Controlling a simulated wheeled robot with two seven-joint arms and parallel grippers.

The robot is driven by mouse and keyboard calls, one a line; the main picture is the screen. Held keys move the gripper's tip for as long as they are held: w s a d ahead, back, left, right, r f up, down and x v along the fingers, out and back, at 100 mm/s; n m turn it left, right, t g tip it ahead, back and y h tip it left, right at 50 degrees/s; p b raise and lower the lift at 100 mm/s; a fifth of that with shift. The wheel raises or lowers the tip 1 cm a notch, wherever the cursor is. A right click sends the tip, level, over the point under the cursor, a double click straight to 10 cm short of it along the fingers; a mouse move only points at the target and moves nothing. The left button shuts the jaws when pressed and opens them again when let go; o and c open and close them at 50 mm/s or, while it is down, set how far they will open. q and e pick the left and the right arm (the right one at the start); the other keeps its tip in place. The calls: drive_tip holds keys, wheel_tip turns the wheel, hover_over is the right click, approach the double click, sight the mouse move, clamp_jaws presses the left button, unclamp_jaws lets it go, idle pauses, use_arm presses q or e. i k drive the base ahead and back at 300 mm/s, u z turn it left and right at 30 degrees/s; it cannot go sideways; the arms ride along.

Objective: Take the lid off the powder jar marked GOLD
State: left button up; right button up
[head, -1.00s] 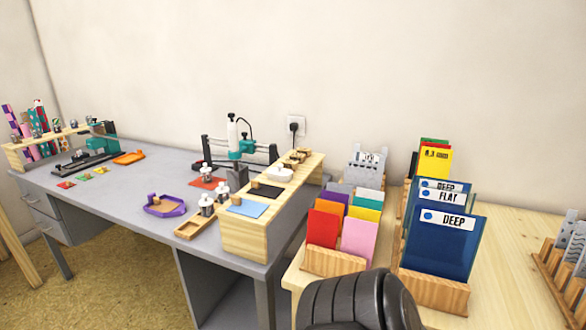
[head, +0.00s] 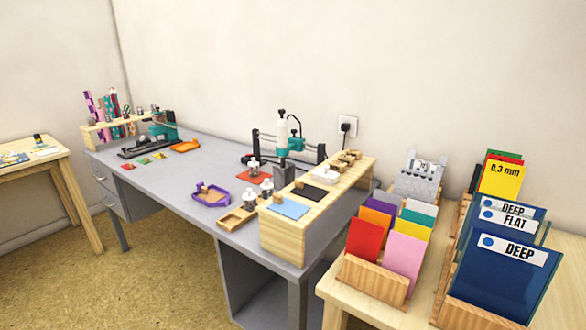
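No label reading GOLD can be made out in the head view. Several small pale, dark-topped items stand mid-desk, too small to tell whether they are jars: one on a red sheet (head: 253,168), another (head: 267,188) nearer, by a small wooden tray (head: 237,217). Small capped items also stand on the wooden rack (head: 98,128) at the desk's far left end; their markings are unreadable. Neither gripper is in view.
The grey desk (head: 165,185) holds a teal press (head: 283,140), a purple tray (head: 210,195) and a wooden riser (head: 285,235). A side table (head: 40,157) stands far left. Card holders (head: 375,278) fill the right table. Floor in front is open.

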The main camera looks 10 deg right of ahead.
sight(254, 163)
drive_tip(key=u, duration=1.25)
drive_tip(key=i, duration=1.8)
drive_tip(key=z, duration=2.8)
